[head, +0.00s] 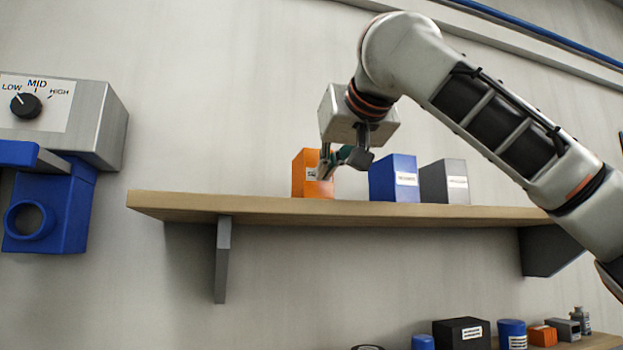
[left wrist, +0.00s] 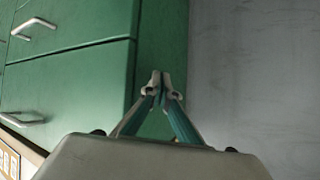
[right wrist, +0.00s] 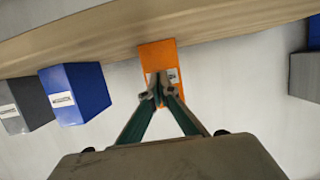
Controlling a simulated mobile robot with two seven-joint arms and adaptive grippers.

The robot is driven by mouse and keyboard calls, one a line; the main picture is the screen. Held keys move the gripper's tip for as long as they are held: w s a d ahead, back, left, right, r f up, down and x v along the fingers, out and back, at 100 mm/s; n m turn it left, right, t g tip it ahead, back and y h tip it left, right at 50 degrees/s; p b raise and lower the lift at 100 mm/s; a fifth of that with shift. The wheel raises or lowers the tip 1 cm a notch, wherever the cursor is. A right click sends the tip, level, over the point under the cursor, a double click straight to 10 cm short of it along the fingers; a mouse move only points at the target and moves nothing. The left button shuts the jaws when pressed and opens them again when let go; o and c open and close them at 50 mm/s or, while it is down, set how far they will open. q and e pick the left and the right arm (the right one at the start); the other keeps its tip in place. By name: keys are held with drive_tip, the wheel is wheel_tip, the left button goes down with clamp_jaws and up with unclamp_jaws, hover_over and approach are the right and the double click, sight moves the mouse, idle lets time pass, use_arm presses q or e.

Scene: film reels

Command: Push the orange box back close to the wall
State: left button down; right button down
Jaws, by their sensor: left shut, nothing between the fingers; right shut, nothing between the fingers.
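The orange box (head: 303,174) stands upright on the wooden shelf (head: 260,206), left of the other boxes, with a small white label on its front. My right gripper (head: 324,174) is shut and empty, its fingertips at the box's front near the label. In the right wrist view the closed fingertips (right wrist: 161,97) overlap the orange box (right wrist: 155,55); whether they touch it I cannot tell. The gap between box and wall is hard to judge. My left gripper (left wrist: 161,82) is shut and empty in the left wrist view, in front of a green cabinet.
A blue box (head: 394,178) and a grey box (head: 444,182) stand on the shelf to the right. A grey dial unit (head: 85,118) and a blue holder (head: 62,205) are at the left. A lower shelf holds a black box (head: 461,333) and several small items. The green cabinet (left wrist: 70,75) has handles.

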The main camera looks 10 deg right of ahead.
drive_tip(key=shift+w+a, duration=0.25)
drive_tip(key=shift+w, duration=0.95)
drive_tip(key=shift+w+a, duration=0.2)
drive_tip(key=shift+w, duration=1.05)
drive_tip(key=shift+w+a, duration=0.25)
drive_tip(key=shift+w, duration=0.95)
drive_tip(key=shift+s+d+r+b, duration=0.15)
drive_tip(key=shift+s+r+b, duration=0.1)
drive_tip(key=shift+s+r, duration=0.4)
drive_tip(key=shift+s+d+r+b, duration=0.15)
drive_tip(key=shift+s+r+b, duration=0.15)
drive_tip(key=shift+s, duration=0.7)
drive_tip(key=shift+s+d+r+b, duration=0.2)
drive_tip(key=shift+s+r, duration=0.35)
drive_tip(key=shift+s, duration=0.25)
